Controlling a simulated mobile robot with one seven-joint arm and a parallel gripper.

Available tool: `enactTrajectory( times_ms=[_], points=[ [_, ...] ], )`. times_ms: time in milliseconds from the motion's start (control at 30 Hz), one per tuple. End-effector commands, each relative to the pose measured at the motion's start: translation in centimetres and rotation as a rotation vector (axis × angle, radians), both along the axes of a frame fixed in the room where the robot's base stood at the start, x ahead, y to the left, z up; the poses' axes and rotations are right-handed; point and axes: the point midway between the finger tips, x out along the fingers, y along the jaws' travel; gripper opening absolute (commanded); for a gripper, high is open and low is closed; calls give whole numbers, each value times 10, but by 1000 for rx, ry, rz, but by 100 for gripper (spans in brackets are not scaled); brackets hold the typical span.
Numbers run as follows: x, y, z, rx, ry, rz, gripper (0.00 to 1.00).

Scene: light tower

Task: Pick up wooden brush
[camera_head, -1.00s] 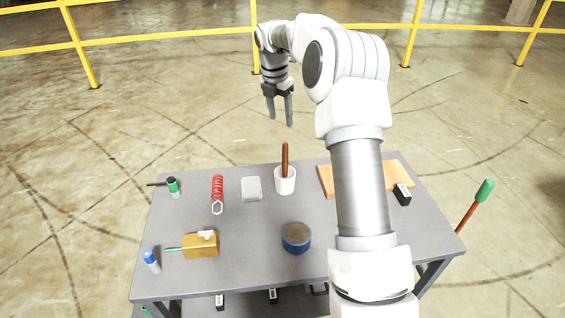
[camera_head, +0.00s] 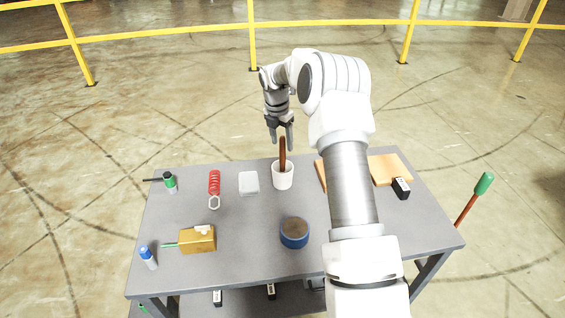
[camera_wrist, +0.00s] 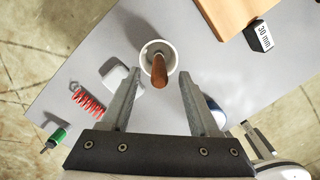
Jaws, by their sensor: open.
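The wooden brush (camera_head: 282,154) stands upright in a white cup (camera_head: 283,176) near the back of the grey table (camera_head: 262,259). Only its brown handle shows; its lower end is hidden in the cup. In the wrist view the handle (camera_wrist: 159,72) points toward the camera, inside the round white cup (camera_wrist: 154,52). My gripper (camera_head: 281,141) is open and empty, pointing down at the top of the handle. In the wrist view the handle lies ahead of and between the two fingers of my gripper (camera_wrist: 158,80), apart from both.
A grey-white box (camera_head: 249,182) and a red spring-like coil (camera_head: 214,184) lie left of the cup. An orange board (camera_head: 389,168) and a black block (camera_head: 401,188) lie right. A blue round tin (camera_head: 294,233) and a yellow box (camera_head: 198,239) are nearer the front.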

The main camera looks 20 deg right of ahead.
Motion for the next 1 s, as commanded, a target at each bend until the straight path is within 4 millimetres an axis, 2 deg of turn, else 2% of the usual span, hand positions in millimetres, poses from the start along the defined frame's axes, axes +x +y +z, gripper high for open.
enactTrajectory(
  times_ms=[267, 533, 867, 1000],
  points=[
    [6, -7, -40, 0, 1, 0, 62],
    [7, -8, -44, -1, -1, 0, 60],
    [6, -8, -44, -1, -1, 0, 0],
    [6, -8, -44, -1, -1, 0, 0]
  ],
)
